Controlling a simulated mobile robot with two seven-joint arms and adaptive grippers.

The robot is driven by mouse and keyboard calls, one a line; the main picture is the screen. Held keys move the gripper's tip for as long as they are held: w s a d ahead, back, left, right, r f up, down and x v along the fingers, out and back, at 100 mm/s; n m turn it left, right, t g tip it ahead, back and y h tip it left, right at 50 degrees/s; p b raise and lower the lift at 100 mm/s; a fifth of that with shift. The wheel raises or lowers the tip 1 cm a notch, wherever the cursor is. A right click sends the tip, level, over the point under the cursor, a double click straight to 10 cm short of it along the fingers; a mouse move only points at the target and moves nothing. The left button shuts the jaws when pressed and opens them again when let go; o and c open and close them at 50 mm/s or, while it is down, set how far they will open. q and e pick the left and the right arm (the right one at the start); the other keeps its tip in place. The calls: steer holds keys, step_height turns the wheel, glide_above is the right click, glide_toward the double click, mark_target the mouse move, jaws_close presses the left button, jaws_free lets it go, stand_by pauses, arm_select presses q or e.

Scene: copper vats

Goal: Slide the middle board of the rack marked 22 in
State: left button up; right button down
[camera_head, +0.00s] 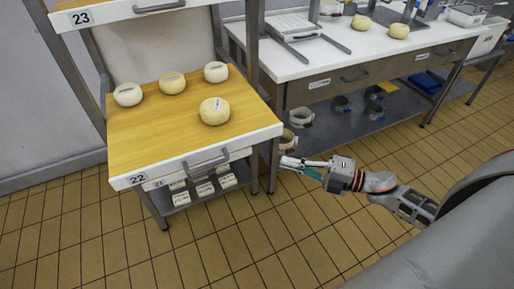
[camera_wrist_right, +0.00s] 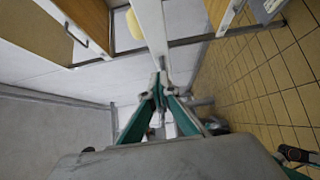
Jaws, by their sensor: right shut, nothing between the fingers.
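The middle board (camera_head: 150,130) is a wooden shelf with a white front edge marked 22 and a grey handle (camera_head: 207,162). It extends forward below the upper shelf, with several round pale cheeses on it, one of them (camera_head: 214,111) near the right front. My right gripper (camera_head: 285,162) is shut and empty, just beyond the board's right front corner, apart from the handle. In the right wrist view its fingertips (camera_wrist_right: 160,88) come together close to a white edge (camera_wrist_right: 150,35); contact cannot be told. My left gripper is not in view.
An upper shelf (camera_head: 115,13) marked 23 is above the board. A lower shelf (camera_head: 215,199) holds small labelled blocks. Grey rack legs (camera_head: 271,165) stand at the right front. A white worktable (camera_head: 340,60) stands at the back right. Tiled floor (camera_head: 230,245) in front is clear.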

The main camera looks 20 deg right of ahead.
steer(key=x, duration=0.3)
steer(key=w+d+x, duration=0.1)
steer(key=x, duration=0.6)
steer(key=shift+w+f, duration=0.1)
steer(key=shift+w, duration=0.9)
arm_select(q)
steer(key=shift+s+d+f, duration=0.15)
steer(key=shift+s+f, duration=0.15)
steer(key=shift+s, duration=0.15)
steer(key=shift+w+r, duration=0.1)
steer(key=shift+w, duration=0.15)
arm_select(e)
steer(key=shift+w, duration=0.1)
